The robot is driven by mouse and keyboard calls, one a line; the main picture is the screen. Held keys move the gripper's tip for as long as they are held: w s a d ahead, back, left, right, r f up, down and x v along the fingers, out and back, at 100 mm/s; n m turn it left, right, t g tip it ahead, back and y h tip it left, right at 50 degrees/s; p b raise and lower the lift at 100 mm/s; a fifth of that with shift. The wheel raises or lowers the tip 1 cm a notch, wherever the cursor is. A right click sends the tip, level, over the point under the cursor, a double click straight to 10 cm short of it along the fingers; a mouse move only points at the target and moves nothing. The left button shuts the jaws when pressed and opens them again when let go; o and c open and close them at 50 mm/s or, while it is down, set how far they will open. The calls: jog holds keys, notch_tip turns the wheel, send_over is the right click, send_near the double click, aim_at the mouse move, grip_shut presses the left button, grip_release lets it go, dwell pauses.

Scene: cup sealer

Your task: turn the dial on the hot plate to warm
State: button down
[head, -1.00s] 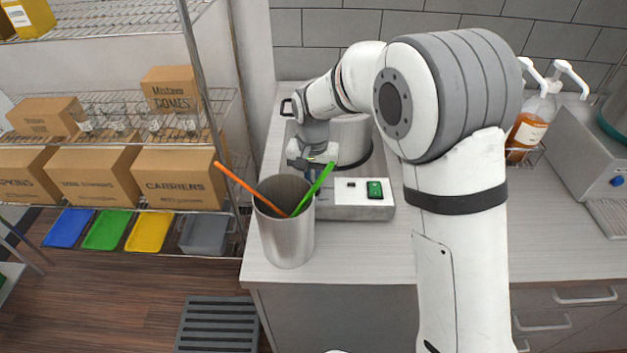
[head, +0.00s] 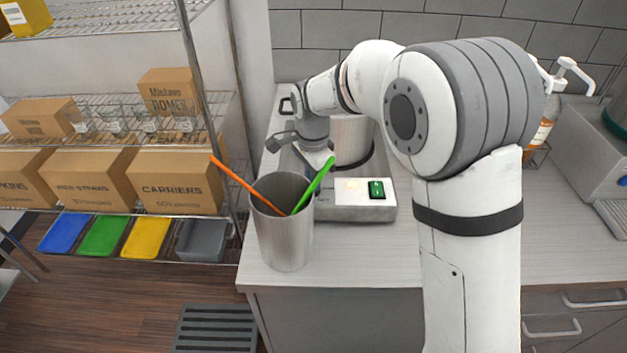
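The hot plate (head: 388,210) is a grey box on the counter with a pale front panel, a green switch (head: 376,189) and a small pale-orange patch (head: 351,185). A metal pot (head: 350,140) stands on it, partly behind my arm. I cannot make out the dial; the left end of the panel is hidden behind the steel cup and a green stick. My gripper (head: 303,155) is above the left part of the hot plate, left of the pot. Its fingertips are not clear, and I cannot tell whether it is open or touching anything.
A steel cup (head: 285,235) with an orange stick (head: 240,182) and a green stick (head: 318,180) stands at the counter's front left, close to my gripper. A pump bottle (head: 543,130) and a grey machine (head: 590,150) are at the right. Wire shelves with boxes stand left.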

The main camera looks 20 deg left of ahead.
jog(key=shift+m, duration=0.9)
jog(key=c, duration=1.5)
grip_release()
notch_tip(320, 180, up, 8)
jog(key=shift+f+b, duration=0.1)
jog(key=shift+b, duration=0.65)
